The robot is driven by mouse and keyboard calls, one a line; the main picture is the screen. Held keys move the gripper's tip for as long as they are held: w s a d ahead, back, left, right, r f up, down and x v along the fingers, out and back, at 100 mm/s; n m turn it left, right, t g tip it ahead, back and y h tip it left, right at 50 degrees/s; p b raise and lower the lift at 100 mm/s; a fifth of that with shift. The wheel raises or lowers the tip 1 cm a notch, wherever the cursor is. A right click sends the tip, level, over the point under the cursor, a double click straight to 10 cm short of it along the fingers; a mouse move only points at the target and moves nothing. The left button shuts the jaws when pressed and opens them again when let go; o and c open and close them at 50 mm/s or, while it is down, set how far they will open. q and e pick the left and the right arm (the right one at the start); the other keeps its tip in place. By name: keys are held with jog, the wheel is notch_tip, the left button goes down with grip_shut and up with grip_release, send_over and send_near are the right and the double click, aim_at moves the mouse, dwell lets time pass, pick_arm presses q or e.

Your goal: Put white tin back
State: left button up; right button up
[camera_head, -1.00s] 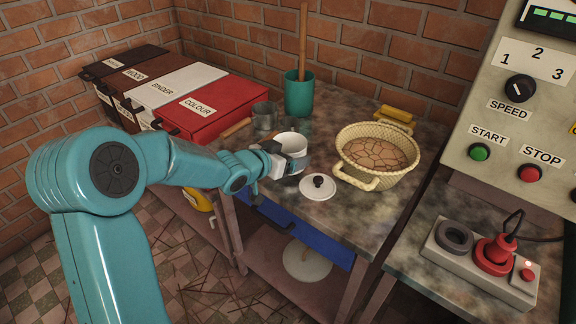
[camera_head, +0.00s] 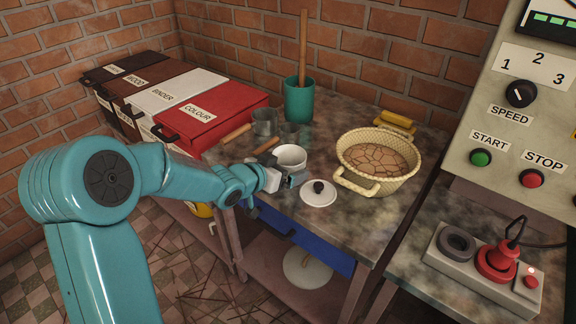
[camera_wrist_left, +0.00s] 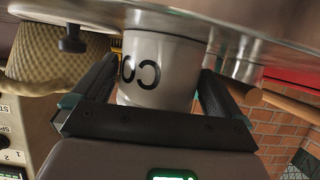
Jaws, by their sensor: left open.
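The white tin (camera_head: 291,158) stands upright on the mottled worktop, its rim open and uncovered. In the left wrist view the tin (camera_wrist_left: 160,72) shows dark lettering upside down, with its base at the worktop. My left gripper (camera_head: 284,180) is open and low at the tin's near side. The wrist view shows its two fingers (camera_wrist_left: 157,95) on either side of the tin. A white lid with a black knob (camera_head: 318,194) lies on the worktop just right of the tin. My right gripper is out of view.
A woven basket (camera_head: 345,158) stands to the right. Behind the tin are a glass (camera_head: 297,136), a metal cup (camera_head: 264,122) and a green pot with a stick (camera_head: 299,102). Labelled boxes (camera_head: 210,112) fill the back left. A control panel (camera_head: 525,130) is at the right.

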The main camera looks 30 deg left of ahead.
pick_arm(q)
jog(key=d+p+v, duration=0.1)
jog(key=v, duration=0.9)
jog(key=shift+s+a+p, duration=0.25)
jog(key=shift+a+p, duration=0.15)
jog(key=shift+a, duration=0.05)
jog(key=shift+r, duration=0.1)
